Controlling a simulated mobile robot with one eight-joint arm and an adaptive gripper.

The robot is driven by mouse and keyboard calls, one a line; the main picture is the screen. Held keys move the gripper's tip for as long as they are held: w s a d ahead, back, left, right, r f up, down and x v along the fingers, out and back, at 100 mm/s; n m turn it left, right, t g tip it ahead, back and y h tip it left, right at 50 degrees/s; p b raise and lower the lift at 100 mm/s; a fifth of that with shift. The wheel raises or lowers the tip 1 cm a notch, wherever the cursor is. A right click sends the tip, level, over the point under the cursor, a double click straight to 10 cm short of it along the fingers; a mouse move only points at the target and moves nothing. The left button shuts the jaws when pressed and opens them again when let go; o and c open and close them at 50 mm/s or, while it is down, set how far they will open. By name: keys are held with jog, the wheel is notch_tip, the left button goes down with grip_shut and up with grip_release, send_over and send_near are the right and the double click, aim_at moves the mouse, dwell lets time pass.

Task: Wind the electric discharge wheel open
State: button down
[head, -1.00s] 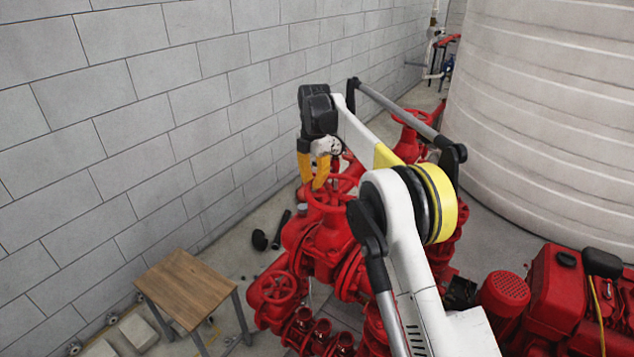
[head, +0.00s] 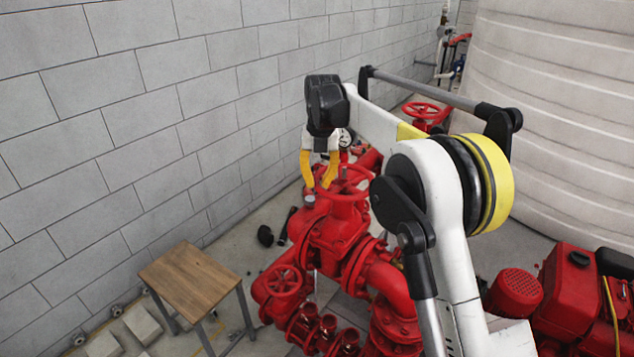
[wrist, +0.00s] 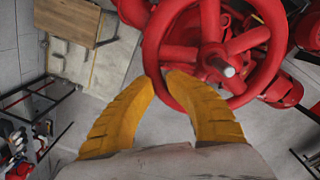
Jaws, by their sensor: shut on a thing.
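A red handwheel (head: 345,196) sits on top of a red valve in the middle of the head view. It fills the upper right of the wrist view (wrist: 152,50), with thick spokes and a pale stem end at its hub. My gripper (head: 317,186) has two yellow fingers and reaches down at the wheel's left side. In the wrist view my gripper (wrist: 163,82) has its fingertips on the rim's near left part, one on each side, closed on it. The rim between the fingertips is partly hidden.
A second red handwheel (head: 425,112) stands behind my arm, and a smaller one (head: 284,281) sits lower left. A wooden table (head: 190,282) stands at left. A grey block wall (head: 120,120) runs close behind the gripper. A large pale tank (head: 560,130) is at right.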

jog(key=shift+s+d+f+n, duration=0.1)
jog(key=shift+s+d+n, duration=0.15)
jog(key=shift+n, duration=0.15)
dwell(0.3)
jog(key=c, duration=1.5)
grip_release()
jog(key=shift+c, duration=0.2)
notch_tip(320, 180, up, 12)
jog(key=shift+d, duration=0.25)
